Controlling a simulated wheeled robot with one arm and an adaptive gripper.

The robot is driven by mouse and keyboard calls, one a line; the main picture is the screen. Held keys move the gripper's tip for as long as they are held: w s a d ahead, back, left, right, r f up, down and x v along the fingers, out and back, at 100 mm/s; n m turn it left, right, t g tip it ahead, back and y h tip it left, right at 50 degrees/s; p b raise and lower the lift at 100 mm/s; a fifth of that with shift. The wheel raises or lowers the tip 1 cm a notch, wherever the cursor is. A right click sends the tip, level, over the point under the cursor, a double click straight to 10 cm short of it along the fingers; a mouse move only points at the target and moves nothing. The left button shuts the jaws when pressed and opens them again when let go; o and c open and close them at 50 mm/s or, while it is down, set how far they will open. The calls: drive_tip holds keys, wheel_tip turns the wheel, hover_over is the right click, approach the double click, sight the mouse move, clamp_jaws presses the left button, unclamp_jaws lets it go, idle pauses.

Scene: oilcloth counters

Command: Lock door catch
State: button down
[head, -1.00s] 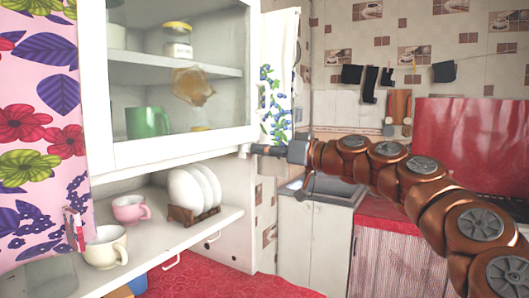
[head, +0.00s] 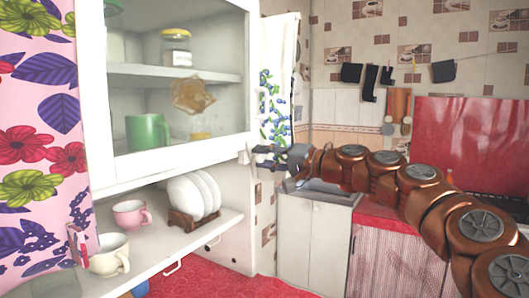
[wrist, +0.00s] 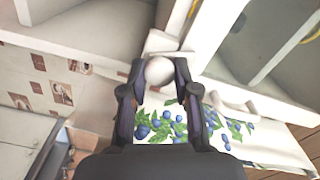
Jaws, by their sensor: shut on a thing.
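The cabinet door (head: 249,75) has a white frame and a glass pane. It sits against the white cabinet, apparently closed. In the wrist view a round white knob (wrist: 160,70), apparently the door catch, lies by the door frame's edge. My gripper (wrist: 160,76) has one dark finger on each side of the knob and is shut on it. In the head view my gripper (head: 259,156) reaches in from the right to the door's lower right corner. There the catch is small, and its turn is hard to tell.
An open shelf below holds white plates (head: 192,194), a pink cup (head: 131,213) and a cream cup (head: 108,254). A green mug (head: 147,132) and jars stand behind the glass. A blueberry-print cloth (head: 275,95) hangs right behind the gripper. A flowered curtain (head: 40,130) hangs at left.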

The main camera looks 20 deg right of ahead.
drive_tip(key=m+p, duration=0.1)
drive_tip(key=m, duration=0.1)
drive_tip(key=shift+m+p, duration=0.3)
drive_tip(key=shift+m, duration=0.1)
drive_tip(key=shift+f+m+p, duration=0.1)
drive_tip(key=shift+m+p, duration=0.25)
drive_tip(key=shift+m, duration=0.35)
drive_tip(key=shift+a, duration=0.1)
drive_tip(key=c, duration=0.9)
unclamp_jaws()
drive_tip(key=shift+s, duration=0.1)
drive_tip(key=v, duration=1.2)
